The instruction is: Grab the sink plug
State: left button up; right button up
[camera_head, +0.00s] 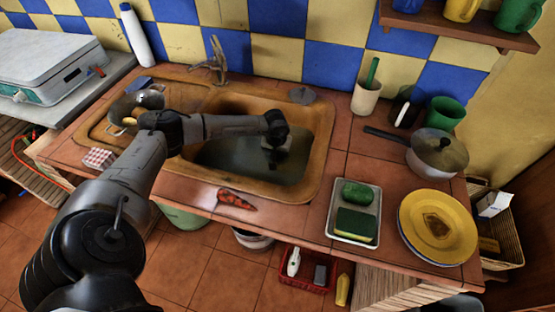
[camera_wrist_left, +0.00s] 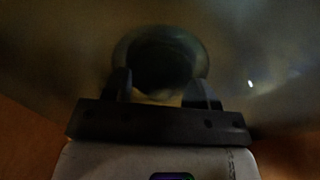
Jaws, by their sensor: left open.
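The brown sink (camera_head: 318,150) holds dark, murky water. My left arm reaches over it from the left. My left gripper (camera_head: 276,150) points down into the basin, low over the water. In the left wrist view the gripper (camera_wrist_left: 161,88) is open, with its two fingers apart. A dark round thing with a paler ring (camera_wrist_left: 160,55) lies at the fingertips, between and beyond them. It looks like the plug or the drain, but the picture is too dim to tell which. I cannot tell whether the fingers touch it. My right gripper is not in view.
A tap (camera_head: 217,62) stands behind the sink, with a flat grey disc (camera_head: 302,95) on the back rim. A pot (camera_head: 437,153), yellow plates (camera_head: 437,226) and a sponge tray (camera_head: 345,238) stand to the right. A red thing (camera_head: 236,199) lies at the front edge.

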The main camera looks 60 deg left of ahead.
pick_arm(q)
jog(key=shift+c, duration=0.2)
grip_shut()
dwell(0.3)
